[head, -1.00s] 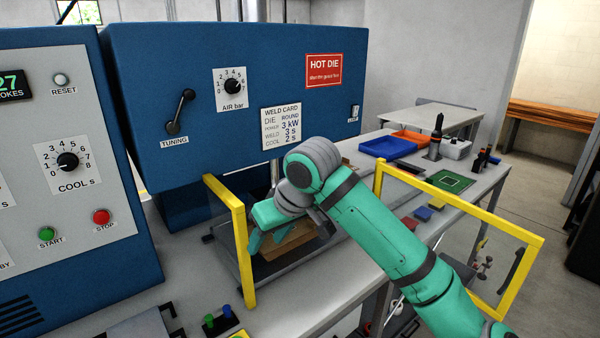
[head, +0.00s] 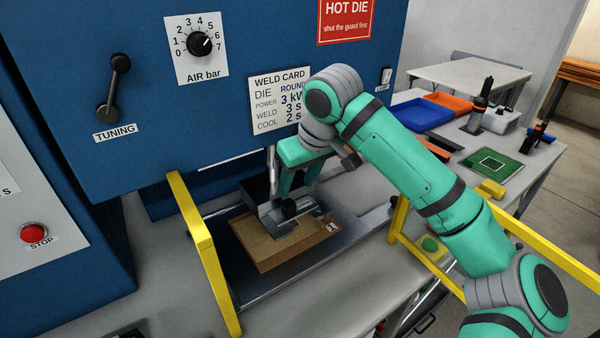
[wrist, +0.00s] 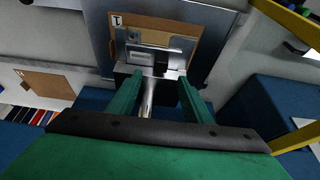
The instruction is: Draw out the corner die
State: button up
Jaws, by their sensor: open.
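The corner die (head: 292,212) is a grey metal piece with a dark block on it, at the foot of the upright metal shaft in the press. It sits over a brown board (head: 262,246) on the press bed. My gripper (head: 299,186) points down at the die from behind and above in the head view. In the wrist view my gripper (wrist: 158,84) has its two green fingers apart, on either side of the shaft, with the die (wrist: 152,52) just ahead of the tips. I see nothing held. Whether the fingers touch the die is unclear.
A yellow guard frame stands on both sides, with a left post (head: 203,250) and right bars (head: 402,222). The blue press body (head: 215,95) overhangs behind. Blue bin (head: 420,114), orange bin (head: 455,103) and green board (head: 493,164) lie on the bench to the right.

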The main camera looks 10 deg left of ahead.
aim_at(290, 203)
jog(key=x, duration=0.9)
jog(key=shift+s, duration=0.25)
jog(key=shift+d, duration=0.1)
grip_shut()
